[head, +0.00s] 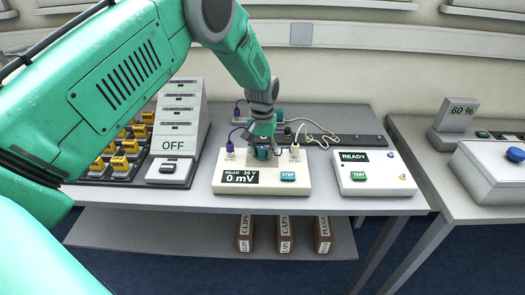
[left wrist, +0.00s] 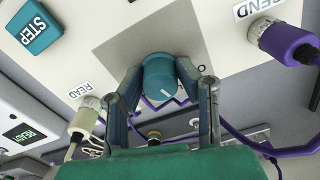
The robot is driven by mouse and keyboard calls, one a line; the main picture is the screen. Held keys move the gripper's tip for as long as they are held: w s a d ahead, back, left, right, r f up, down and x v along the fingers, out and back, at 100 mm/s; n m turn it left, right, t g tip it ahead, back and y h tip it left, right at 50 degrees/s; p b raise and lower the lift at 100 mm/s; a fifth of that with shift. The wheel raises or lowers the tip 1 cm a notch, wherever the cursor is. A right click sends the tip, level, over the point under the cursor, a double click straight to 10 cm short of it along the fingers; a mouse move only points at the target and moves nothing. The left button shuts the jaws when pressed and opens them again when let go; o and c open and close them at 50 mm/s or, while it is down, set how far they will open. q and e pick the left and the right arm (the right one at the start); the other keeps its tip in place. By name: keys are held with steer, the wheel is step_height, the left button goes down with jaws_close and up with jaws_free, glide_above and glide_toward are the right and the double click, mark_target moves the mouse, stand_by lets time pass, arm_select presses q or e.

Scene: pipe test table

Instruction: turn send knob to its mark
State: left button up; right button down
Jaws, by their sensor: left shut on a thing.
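The teal knob (left wrist: 160,72) stands on the cream test box (head: 290,190), between its SEND and READ sockets. A short white line shows on the knob, at its lower right in the left wrist view. A small dark ring mark (left wrist: 201,68) is on the panel beside the knob. My left gripper (head: 263,152) comes down from above on the box; in the left wrist view its two fingers (left wrist: 163,82) close on the knob from both sides. The gripper hides most of the knob in the head view. My right gripper is not in view.
A purple plug (left wrist: 290,42) is in the SEND socket and a cream plug (left wrist: 87,115) in the READ socket, with cables trailing behind. The box display (head: 240,176) reads 0 mV, beside a teal STEP button (head: 288,176). A READY box (head: 375,180) stands right.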

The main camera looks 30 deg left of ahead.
arm_select(q)
steer(key=n, duration=0.4)
steer(key=shift+w+r, duration=0.25)
steer(key=shift+w, duration=0.05)
steer(key=shift+n, duration=2.2)
steer(key=o, duration=0.9)
steer(key=shift+o, duration=1.1)
steer(key=shift+f, duration=0.2)
steer(key=shift+s, duration=0.1)
